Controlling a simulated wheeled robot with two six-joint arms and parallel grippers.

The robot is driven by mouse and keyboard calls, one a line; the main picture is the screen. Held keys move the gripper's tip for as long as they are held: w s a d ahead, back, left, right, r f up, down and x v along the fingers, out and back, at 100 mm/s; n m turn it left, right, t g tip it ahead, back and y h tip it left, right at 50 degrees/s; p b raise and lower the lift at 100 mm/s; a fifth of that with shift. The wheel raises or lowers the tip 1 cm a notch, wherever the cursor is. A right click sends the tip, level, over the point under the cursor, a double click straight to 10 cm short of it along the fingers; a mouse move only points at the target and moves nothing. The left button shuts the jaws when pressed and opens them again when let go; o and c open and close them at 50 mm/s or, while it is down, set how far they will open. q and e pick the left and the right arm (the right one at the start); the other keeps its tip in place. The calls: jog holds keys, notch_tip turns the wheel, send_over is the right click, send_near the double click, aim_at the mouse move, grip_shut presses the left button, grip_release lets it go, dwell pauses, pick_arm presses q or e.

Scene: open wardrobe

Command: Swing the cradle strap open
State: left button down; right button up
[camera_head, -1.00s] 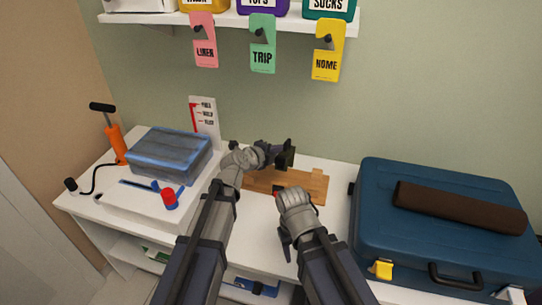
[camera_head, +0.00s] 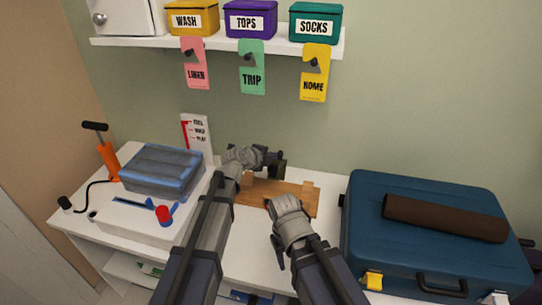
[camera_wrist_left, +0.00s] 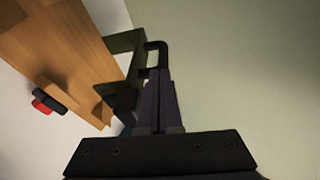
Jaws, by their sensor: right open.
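The cradle is a wooden board (camera_head: 300,197) on the white top, with a black strap part (camera_head: 280,168) standing at its back edge. In the left wrist view the strap (camera_wrist_left: 122,75) is a dark bracket with a loop beside the wooden board (camera_wrist_left: 60,45). My left gripper (camera_head: 270,158) is at the strap; in its wrist view the fingers (camera_wrist_left: 160,82) are close together on one bar of the loop. My right gripper (camera_head: 273,203) is open and low at the board's front edge; its fingertips are mostly hidden by its own wrist.
A blue suitcase (camera_head: 380,255) with a brown roll (camera_head: 445,218) stands at the right. A blue-grey packed block (camera_head: 160,170), a red knob (camera_head: 164,215) and an orange pump (camera_head: 108,160) are at the left. Hanging tags (camera_head: 252,70) and a shelf (camera_head: 215,45) are above.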

pick_arm(q)
jog(key=w+g+p, duration=0.1)
jog(key=w, duration=0.1)
jog(key=w+d+r+g+p, duration=0.1)
jog(key=w+p, duration=0.1)
jog(key=w+r+g+y+p, duration=0.1)
jog(key=w+p, duration=0.1)
jog(key=shift+w+d+n, duration=0.3)
jog(key=shift+w+d, duration=0.05)
jog(key=shift+w, duration=0.05)
jog(key=shift+w+d+f+g+y, duration=0.15)
jog(key=shift+w+d+f+g, duration=0.25)
jog(key=shift+w, duration=0.85)
jog(key=shift+w+d+f+g+y, duration=0.25)
jog(key=shift+w+f+g, duration=0.2)
jog(key=shift+w, duration=0.75)
jog(key=shift+w+d+f+g+y, duration=0.1)
jog(key=shift+w+d+f+g, duration=0.3)
jog(key=shift+w, duration=0.85)
jog(key=p+v, duration=0.7)
jog(key=shift+a+r, duration=0.15)
jog(key=shift+r, duration=0.1)
